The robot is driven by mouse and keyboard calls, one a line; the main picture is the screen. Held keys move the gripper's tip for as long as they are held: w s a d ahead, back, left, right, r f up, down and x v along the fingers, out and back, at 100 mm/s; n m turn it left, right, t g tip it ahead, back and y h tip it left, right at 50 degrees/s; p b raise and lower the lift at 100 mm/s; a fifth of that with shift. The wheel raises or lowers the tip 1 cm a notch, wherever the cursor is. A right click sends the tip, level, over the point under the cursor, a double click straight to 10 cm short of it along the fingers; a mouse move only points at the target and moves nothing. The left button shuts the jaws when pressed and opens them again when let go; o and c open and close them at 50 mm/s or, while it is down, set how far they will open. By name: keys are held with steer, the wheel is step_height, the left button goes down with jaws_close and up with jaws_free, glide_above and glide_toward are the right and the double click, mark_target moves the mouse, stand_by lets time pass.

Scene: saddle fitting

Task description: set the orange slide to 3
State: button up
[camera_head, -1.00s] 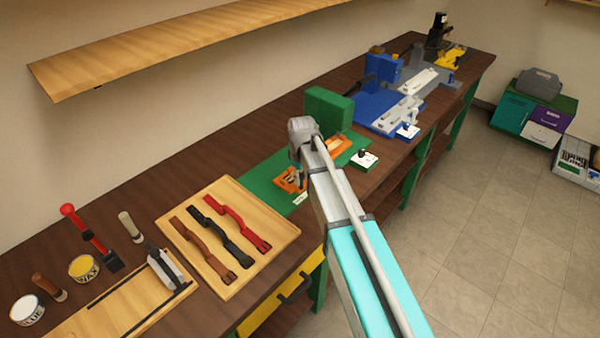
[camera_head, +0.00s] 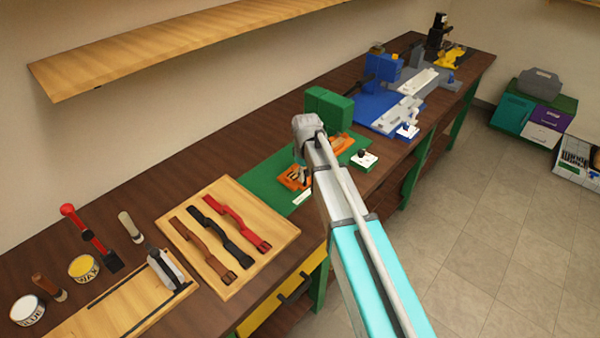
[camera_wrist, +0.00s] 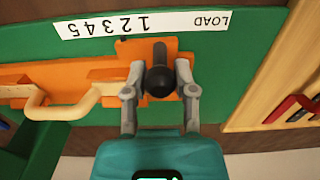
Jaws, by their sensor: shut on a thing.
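The orange slide (camera_wrist: 125,52) lies on a green base in the wrist view, with a black ball knob (camera_wrist: 160,81) on it. My gripper (camera_wrist: 159,90) is shut on the knob, one finger on each side. A white scale strip (camera_wrist: 180,22) runs along the slide's edge and appears upside down, with LOAD at right and 1 to 5 running leftward. The knob is just right of the 1; a small dark mark on the slide's edge is near the 2. In the head view the orange slide (camera_head: 292,181) is partly hidden by my arm.
A tan loop handle (camera_wrist: 62,104) is left of the slide in the wrist view. A green block (camera_head: 328,107) stands behind my gripper. A wooden board with straps (camera_head: 284,232) lies at left. Blue equipment (camera_head: 375,104) stands farther along the bench.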

steer(key=shift+w+d, duration=0.1)
steer(key=shift+w, duration=0.1)
steer(key=shift+w+d, duration=0.4)
steer(key=shift+w, duration=0.05)
stand_by(0.6)
steer(key=o, duration=0.8)
steer(key=shift+o, duration=0.2)
steer(key=shift+r, duration=0.1)
step_height(320, 180, up, 6)
steer(key=p, duration=0.6)
